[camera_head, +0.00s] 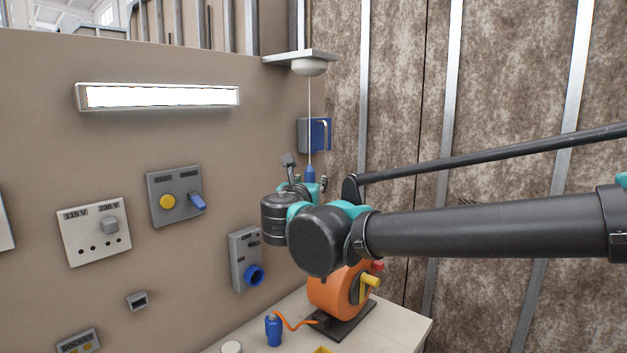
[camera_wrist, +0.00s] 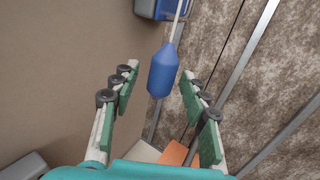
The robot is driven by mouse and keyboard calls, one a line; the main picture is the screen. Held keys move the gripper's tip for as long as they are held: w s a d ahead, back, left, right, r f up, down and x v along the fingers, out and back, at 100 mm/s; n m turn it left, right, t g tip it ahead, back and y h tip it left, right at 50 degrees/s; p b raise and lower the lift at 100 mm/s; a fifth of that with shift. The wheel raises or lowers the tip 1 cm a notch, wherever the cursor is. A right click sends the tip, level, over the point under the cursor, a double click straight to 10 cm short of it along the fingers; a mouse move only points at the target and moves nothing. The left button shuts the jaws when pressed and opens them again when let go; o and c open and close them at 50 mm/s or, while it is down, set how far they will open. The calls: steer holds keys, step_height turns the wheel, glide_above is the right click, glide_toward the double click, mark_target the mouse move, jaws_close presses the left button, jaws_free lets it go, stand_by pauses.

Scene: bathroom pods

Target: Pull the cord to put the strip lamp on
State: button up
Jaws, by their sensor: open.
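The strip lamp (camera_head: 160,96) on the wall is glowing bright white. A thin white cord (camera_head: 309,120) hangs from a round ceiling switch (camera_head: 309,67) on a small shelf-like plate. A blue pull handle (camera_head: 310,174) is at its lower end. In the wrist view the blue handle (camera_wrist: 163,70) hangs between and just beyond the fingertips of my gripper (camera_wrist: 161,82). The green-padded fingers stand apart on either side of it, with gaps visible on both sides. In the head view my arm's wrist hides most of the gripper.
A blue wall box (camera_head: 315,134) is behind the cord. Below, an orange reel (camera_head: 335,292) and a blue plug (camera_head: 273,330) stand on the counter (camera_head: 404,330).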

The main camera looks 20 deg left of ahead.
steer(key=v, duration=0.8)
stand_by(0.6)
